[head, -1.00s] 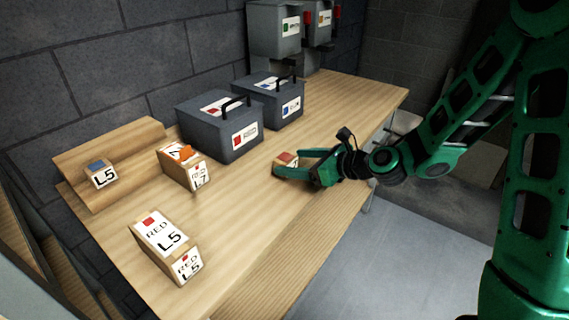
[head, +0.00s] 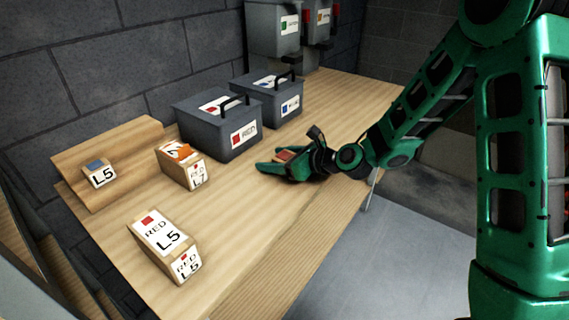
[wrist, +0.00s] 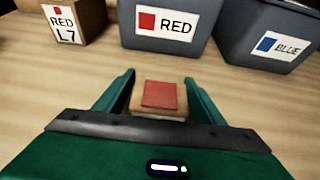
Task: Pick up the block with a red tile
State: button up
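The block with a red tile (wrist: 160,96) is a small wooden block lying between the two fingers of my gripper (wrist: 160,78) in the wrist view. The red tile is on its top face. The fingers stand apart on either side of it, and narrow gaps seem to show beside the block. In the head view my gripper (head: 268,160) is low at the table's right edge, and the block (head: 287,155) is partly hidden by it.
On the wooden table (head: 330,100) stand a RED bin (head: 212,138), a BLUE bin (head: 270,108), a RED L7 box (head: 181,168) and a RED L5 box (head: 164,245). A blue-tiled L5 block (head: 100,175) sits on a wooden rack (head: 130,145).

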jog(key=c, duration=0.8)
jog(key=shift+r, duration=0.1)
